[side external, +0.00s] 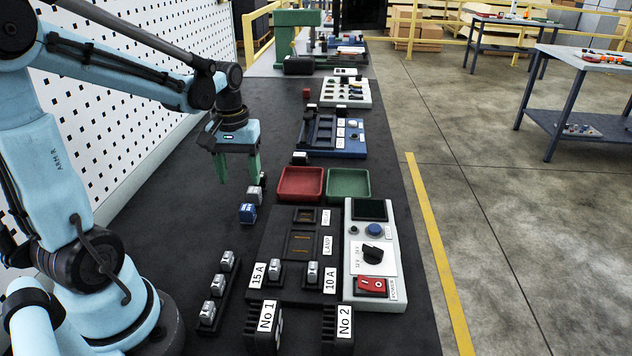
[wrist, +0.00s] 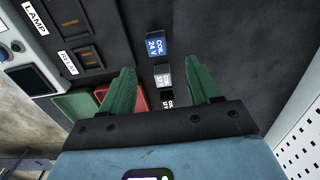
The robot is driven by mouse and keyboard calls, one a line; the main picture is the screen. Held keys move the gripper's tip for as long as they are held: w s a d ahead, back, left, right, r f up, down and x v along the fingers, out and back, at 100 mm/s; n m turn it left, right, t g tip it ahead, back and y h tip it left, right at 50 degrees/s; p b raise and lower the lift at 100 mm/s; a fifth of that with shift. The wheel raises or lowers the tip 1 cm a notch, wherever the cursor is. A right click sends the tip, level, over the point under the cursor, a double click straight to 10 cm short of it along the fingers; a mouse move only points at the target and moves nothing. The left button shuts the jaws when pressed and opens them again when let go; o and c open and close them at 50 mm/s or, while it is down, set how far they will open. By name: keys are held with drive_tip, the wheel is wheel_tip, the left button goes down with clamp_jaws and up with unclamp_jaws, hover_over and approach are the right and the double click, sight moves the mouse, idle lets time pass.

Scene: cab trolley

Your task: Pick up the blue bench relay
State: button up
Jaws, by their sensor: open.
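The blue bench relay (side external: 248,213) stands on the dark bench top, left of the black socket panel.
A red tray (side external: 300,197) and a green tray (side external: 349,199) lie right of the row. The socket panel (side external: 275,247) and a grey power box (side external: 396,245) are nearer the front. Clear fuses stand in a black rack (side external: 217,306). The bench left of the relays is clear.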

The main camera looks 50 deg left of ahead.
sight(247, 207)
drive_tip(key=shift+w+d+f, duration=0.1)
drive_tip(key=shift+d+f, duration=0.05)
drive_tip(key=shift+f, duration=1.9)
drive_tip(key=shift+w+d+f, duration=0.1)
drive_tip(key=shift+f, duration=1.95)
drive_tip(key=c, duration=1.1)
drive_tip(key=shift+r, duration=0.1)
drive_tip(key=shift+c, duration=0.2)
drive_tip(key=shift+r, duration=0.45)
drive_tip(key=r, duration=0.3)
drive_tip(key=shift+d+r, duration=0.25)
drive_tip(key=shift+d, duration=0.05)
drive_tip(key=s+d+r, duration=0.1)
drive_tip(key=d+r, duration=0.6)
drive_tip(key=d, duration=0.4)
drive_tip(key=shift+r, duration=0.4)
